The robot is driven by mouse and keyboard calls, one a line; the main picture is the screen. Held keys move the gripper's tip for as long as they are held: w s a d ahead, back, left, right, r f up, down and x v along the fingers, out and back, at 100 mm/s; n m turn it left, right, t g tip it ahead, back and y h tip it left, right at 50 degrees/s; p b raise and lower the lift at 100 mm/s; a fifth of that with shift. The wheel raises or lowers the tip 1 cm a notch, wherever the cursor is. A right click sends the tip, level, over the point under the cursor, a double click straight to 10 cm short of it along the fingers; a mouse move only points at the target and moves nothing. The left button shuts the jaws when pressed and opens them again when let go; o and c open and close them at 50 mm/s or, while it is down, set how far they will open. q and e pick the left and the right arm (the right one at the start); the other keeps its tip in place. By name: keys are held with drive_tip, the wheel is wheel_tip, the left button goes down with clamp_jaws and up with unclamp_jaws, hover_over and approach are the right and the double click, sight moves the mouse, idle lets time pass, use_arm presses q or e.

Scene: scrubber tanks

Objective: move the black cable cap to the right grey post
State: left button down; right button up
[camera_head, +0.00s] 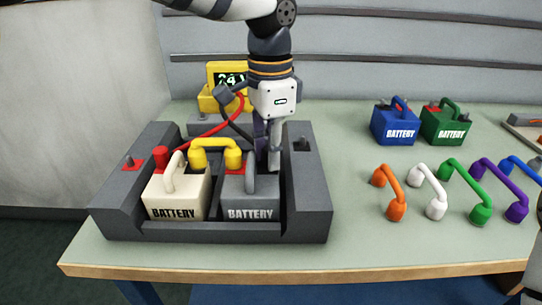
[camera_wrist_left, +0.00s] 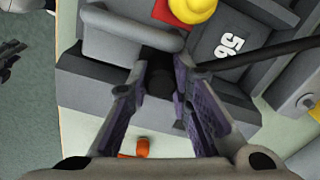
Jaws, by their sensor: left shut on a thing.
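My left gripper (camera_head: 268,158) points down at the back right of the grey battery (camera_head: 249,196), its fingers closed around the black cable cap. In the left wrist view the dark cap (camera_wrist_left: 158,86) shows between the fingers; in the head view they mostly hide it. I cannot tell whether the cap still touches the battery. The black cable (camera_head: 238,128) runs from the yellow charger to the gripper. The right grey post (camera_head: 303,145), with a dark stud, stands on the tray's right side, just right of the fingers. My right gripper shows only partly at the wrist view's left edge (camera_wrist_left: 12,60).
The dark tray (camera_head: 235,232) also holds a cream battery (camera_head: 178,194) with a red cap (camera_head: 161,157). A yellow connector (camera_head: 216,148) bridges both batteries. The charger (camera_head: 224,80) stands behind. Blue and green batteries (camera_head: 445,122) and several coloured connectors (camera_head: 396,207) lie right.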

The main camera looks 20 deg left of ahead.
use_arm(q)
drive_tip(key=shift+r, duration=3)
drive_tip(key=shift+n, duration=1)
